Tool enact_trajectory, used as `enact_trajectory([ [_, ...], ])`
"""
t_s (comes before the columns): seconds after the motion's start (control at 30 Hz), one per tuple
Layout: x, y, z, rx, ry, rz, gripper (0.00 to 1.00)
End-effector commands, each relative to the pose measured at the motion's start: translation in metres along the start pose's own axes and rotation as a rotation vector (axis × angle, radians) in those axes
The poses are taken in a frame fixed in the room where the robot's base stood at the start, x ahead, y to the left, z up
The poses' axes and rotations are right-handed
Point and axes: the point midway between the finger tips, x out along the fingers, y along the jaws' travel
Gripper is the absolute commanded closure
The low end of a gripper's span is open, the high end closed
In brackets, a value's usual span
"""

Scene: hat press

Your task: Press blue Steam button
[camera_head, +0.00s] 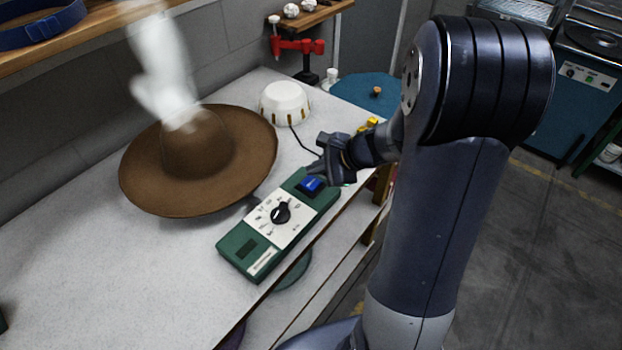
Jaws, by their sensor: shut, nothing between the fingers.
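The blue Steam button (311,184) sits at the far end of a green control box (231,245) on the worktable. The box also has a white panel with a black dial (281,212). My gripper (312,169) is shut and empty, with its fingertips right at the button's far edge in the picture. I cannot tell whether they touch it. A brown wide-brimmed hat (150,185) lies left of the box, and white steam (160,70) shows above its crown.
A white round device (285,103) with a dark cable stands behind the box on the worktable (90,270). A red clamp (298,46) stands at the back. A shelf with a blue belt (40,30) overhangs the upper left.

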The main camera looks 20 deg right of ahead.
Motion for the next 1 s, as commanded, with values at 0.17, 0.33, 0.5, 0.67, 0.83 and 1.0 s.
enact_trajectory([
  [0.17,-0.016,-0.012,0.012,-0.002,0.000,0.000,1.00],
  [0.33,-0.026,-0.019,0.019,-0.001,0.000,0.000,1.00],
  [0.5,-0.026,-0.019,0.019,-0.001,0.000,0.000,1.00],
  [0.67,-0.026,-0.019,0.019,-0.001,0.000,0.000,1.00],
  [0.83,-0.026,-0.019,0.019,-0.001,0.000,0.000,1.00],
  [1.0,-0.026,-0.019,0.019,-0.001,0.000,0.000,1.00],
])
